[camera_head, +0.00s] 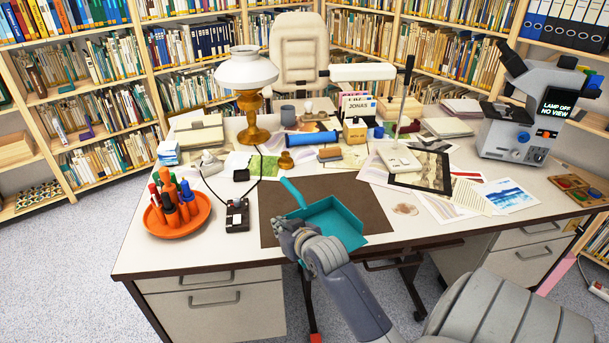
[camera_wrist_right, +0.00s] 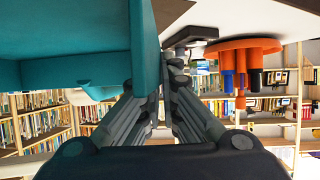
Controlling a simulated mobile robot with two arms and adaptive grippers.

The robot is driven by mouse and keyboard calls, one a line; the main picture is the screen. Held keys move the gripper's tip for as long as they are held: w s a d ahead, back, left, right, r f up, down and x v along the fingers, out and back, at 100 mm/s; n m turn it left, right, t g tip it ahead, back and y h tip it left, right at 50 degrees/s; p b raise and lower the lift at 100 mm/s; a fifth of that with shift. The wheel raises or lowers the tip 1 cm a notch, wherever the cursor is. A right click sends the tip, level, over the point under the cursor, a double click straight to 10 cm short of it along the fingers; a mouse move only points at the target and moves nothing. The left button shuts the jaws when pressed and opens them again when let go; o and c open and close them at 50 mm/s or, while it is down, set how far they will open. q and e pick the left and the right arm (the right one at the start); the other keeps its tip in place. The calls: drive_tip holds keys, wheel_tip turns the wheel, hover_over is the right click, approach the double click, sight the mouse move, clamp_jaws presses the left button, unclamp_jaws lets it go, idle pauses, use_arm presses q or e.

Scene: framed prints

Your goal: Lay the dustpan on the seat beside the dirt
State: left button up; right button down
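The teal dustpan (camera_head: 338,222) is over a brown mat (camera_head: 281,205) on the desk, its handle pointing back left. I cannot tell whether it touches the mat. My right gripper (camera_head: 288,230) is at its near left edge; in the right wrist view the fingers (camera_wrist_right: 160,98) close on the teal side wall (camera_wrist_right: 146,45). A light brown smudge (camera_head: 405,209), possibly the dirt, lies on the white desktop right of the mat. A cream chair (camera_head: 299,48) stands behind the desk; its seat is hidden. My left gripper is not in view.
Left of the mat are an orange dish (camera_head: 178,222) of pens and a small black device (camera_head: 237,215). A lamp (camera_head: 248,88), a blue roll (camera_head: 312,139) and boxes stand behind. Prints (camera_head: 505,194) and a microscope (camera_head: 528,112) are right.

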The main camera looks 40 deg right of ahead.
drive_tip(key=w+d, duration=0.3)
drive_tip(key=w, duration=0.1)
drive_tip(key=w+d+f, duration=0.1)
drive_tip(key=w+d, duration=0.2)
drive_tip(key=w, duration=0.1)
drive_tip(key=w+d, duration=0.3)
drive_tip(key=w, duration=0.1)
drive_tip(key=shift+w+f, duration=0.2)
drive_tip(key=shift+f, duration=1.7)
drive_tip(key=shift+f, duration=0.1)
drive_tip(key=shift+f, duration=0.15)
drive_tip(key=c, duration=1.8)
unclamp_jaws()
